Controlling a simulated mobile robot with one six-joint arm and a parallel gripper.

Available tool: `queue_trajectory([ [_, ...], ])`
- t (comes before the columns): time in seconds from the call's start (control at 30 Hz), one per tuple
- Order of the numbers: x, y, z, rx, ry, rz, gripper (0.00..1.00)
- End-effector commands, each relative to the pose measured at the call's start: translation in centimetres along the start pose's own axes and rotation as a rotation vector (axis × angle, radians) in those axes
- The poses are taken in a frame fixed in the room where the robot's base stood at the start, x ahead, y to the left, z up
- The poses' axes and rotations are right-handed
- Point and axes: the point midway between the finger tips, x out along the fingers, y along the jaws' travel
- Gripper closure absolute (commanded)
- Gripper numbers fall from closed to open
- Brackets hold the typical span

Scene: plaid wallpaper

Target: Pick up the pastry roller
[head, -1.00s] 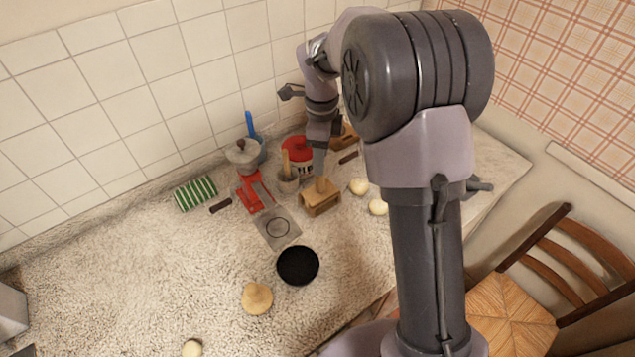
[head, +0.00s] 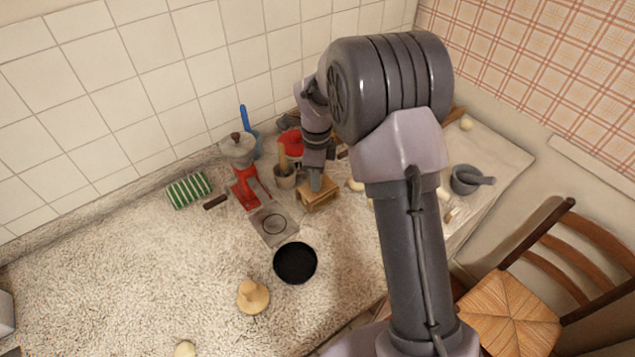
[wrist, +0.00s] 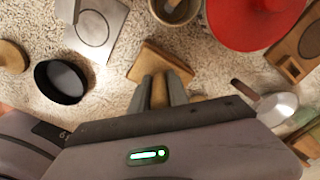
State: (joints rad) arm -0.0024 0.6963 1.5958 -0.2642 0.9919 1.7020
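The pastry roller (head: 315,196) seems to be the light wooden tool with a blocky head and upright handle, resting on the speckled counter. In the wrist view its flat wooden head (wrist: 158,60) shows beyond my fingertips. My gripper (head: 314,184) is right down at this tool, pointing downward. In the wrist view my gripper (wrist: 160,88) has one finger on each side of the wooden handle. The fingers look very close to the handle; whether they press on it cannot be told. The lower part of the handle is hidden by my wrist.
A black pan (head: 295,263), wooden stamp (head: 253,297), red grinder (head: 246,190), pestle in a cup (head: 284,176) and red tin (head: 291,143) stand around it. A grey mortar (head: 468,180) is at right. The counter's front left is mostly clear.

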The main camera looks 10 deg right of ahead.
Motion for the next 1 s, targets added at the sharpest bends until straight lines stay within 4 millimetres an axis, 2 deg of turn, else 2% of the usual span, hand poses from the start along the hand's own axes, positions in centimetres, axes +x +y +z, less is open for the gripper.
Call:
queue_trajectory([
  [0.4, -0.4, 0.0, 0.0, 0.000, 0.000, -0.001, 1.00],
  [0.47, -1.5, -0.1, 0.0, 0.000, -0.001, -0.002, 1.00],
  [0.6, -5.5, -0.1, 0.0, 0.000, -0.002, -0.004, 1.00],
  [0.73, -8.5, -0.1, 0.0, -0.001, -0.001, -0.003, 1.00],
  [0.83, -9.7, 0.0, 0.0, 0.000, 0.000, -0.001, 1.00],
  [1.0, -10.1, 0.0, 0.0, 0.000, 0.000, 0.000, 1.00],
])
